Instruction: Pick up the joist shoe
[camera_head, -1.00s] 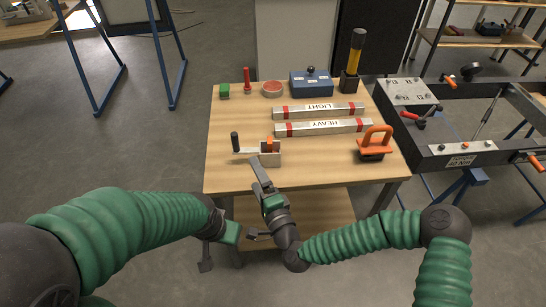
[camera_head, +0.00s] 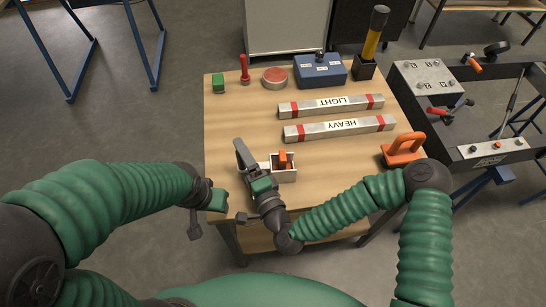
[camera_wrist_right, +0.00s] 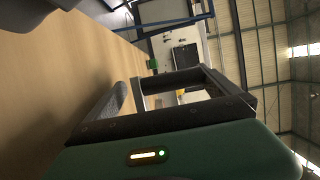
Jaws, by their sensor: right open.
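A pale open-topped box with an orange piece in it (camera_head: 284,168) sits near the front of the wooden table; I take it for the joist shoe. My right gripper (camera_head: 251,158) is open just left of it, over the tabletop. It hides the box's left end, where the dark handle stood. In the right wrist view, my gripper's dark frame (camera_wrist_right: 185,90) is beside a dark rounded bar (camera_wrist_right: 105,104); I cannot tell whether this is the handle or part of my gripper. My left gripper (camera_head: 218,224) is empty and open at the table's front left edge.
Bars marked LIGHT (camera_head: 330,105) and HEAVY (camera_head: 340,128) lie behind the box. An orange-handled tool (camera_head: 403,150) is at the right edge.

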